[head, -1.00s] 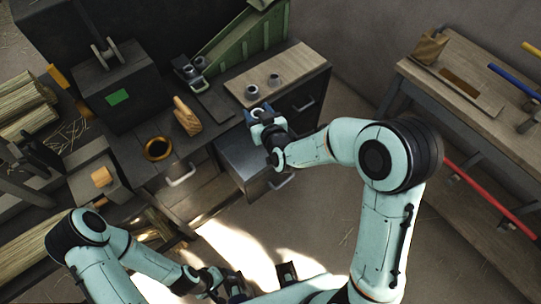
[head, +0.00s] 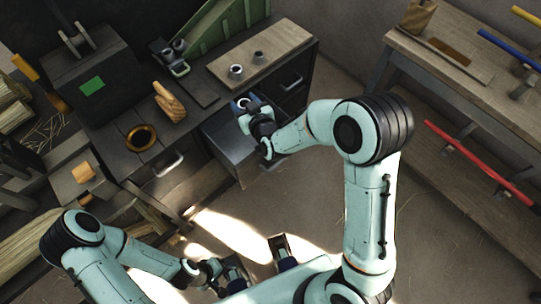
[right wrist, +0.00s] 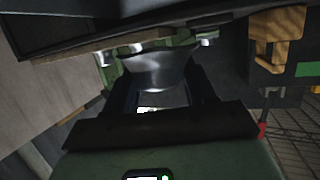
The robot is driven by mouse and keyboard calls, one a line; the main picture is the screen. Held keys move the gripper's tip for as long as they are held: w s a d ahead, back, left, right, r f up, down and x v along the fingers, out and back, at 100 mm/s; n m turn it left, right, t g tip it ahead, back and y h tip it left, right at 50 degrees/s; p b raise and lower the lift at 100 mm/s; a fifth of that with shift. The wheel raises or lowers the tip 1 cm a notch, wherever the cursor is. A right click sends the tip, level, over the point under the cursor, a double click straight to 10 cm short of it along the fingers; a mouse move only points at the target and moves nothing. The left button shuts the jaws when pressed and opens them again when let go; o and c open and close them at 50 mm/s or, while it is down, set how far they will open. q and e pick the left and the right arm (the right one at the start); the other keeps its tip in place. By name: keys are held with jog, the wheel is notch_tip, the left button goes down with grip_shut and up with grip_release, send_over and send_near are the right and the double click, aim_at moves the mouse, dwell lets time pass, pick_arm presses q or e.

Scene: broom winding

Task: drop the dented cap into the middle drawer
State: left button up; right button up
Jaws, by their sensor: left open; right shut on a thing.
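The dented cap, a grey metal cup shape, shows in the right wrist view (right wrist: 158,72) between the dark fingers. In the head view its pale rim (head: 243,103) shows at the tip of my right gripper (head: 252,114). That gripper is shut on it, over the back part of a pulled-out grey drawer (head: 232,158). This drawer lies between a handled front at left and another at right, so it looks like the middle one. The arm hides part of its inside. My left gripper (head: 258,260) is open and empty, low in the head view, away from the bench.
Two small grey caps (head: 236,71) stand on a wooden board (head: 262,52) above the drawers. A brass ring (head: 140,138) and a wooden hand form (head: 170,102) are on the dark bench top.

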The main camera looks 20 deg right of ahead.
jog(key=o, duration=1.1)
pick_arm(q)
jog(key=w+f+t+b, duration=0.1)
jog(key=w+f+b, duration=0.2)
jog(key=f+b, duration=0.3)
jog(key=shift+w+a+f+t+b, duration=0.25)
jog(key=shift+f+t+b, duration=0.1)
jog(key=shift+b, duration=0.65)
pick_arm(e)
jog(key=v, duration=1.3)
jog(key=shift+s+r, duration=0.15)
